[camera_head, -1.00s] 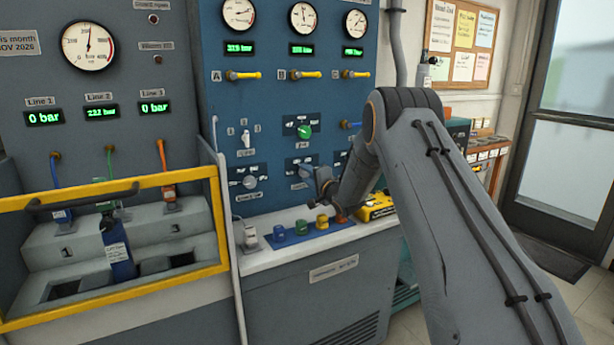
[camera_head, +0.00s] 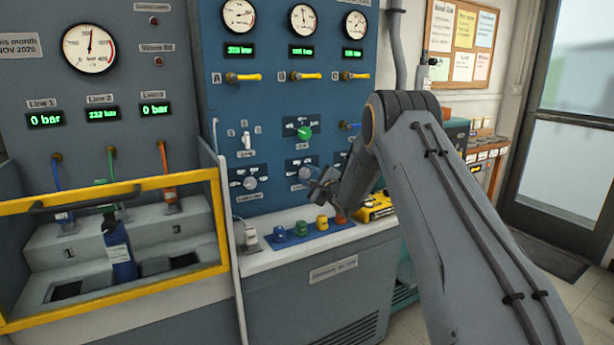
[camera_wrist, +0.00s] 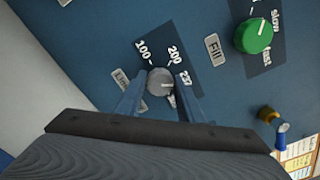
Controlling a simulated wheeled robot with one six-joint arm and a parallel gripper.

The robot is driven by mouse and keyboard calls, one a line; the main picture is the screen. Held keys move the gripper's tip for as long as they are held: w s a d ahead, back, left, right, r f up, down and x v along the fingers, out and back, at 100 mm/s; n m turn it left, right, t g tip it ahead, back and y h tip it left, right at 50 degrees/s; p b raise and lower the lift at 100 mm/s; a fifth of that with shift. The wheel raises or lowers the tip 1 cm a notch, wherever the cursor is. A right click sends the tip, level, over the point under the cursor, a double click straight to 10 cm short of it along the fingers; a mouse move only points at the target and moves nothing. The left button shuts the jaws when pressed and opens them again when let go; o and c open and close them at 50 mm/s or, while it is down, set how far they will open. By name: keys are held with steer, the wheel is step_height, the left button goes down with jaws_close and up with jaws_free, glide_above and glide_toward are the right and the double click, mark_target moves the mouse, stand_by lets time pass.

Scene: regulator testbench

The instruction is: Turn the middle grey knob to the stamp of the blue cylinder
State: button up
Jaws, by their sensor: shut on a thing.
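The middle grey knob (camera_wrist: 158,80) sits on a blue plate marked 100, 200 and 237 in the wrist view. My gripper (camera_wrist: 158,97) is shut on it, one finger on each side. The knob's light mark points right, roughly toward the 237 side; its exact setting is hard to read. In the head view my gripper (camera_head: 318,186) is at the panel beside the knob (camera_head: 305,173), partly covering its plate. The blue cylinder (camera_head: 121,258) stands upright in the middle bay behind the yellow frame. Its white label is too small to read.
A green knob (camera_head: 304,132) is above the grey one and another grey knob (camera_head: 250,183) is to its left. Blue, green, yellow and orange pieces stand on the ledge below. The yellow-framed guard (camera_head: 110,190) is at the left.

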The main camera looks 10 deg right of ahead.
steer(key=shift+f+m, duration=0.1)
steer(key=shift+m, duration=0.3)
steer(key=o, duration=1.1)
steer(key=v, duration=0.8)
steer(key=shift+b, duration=0.3)
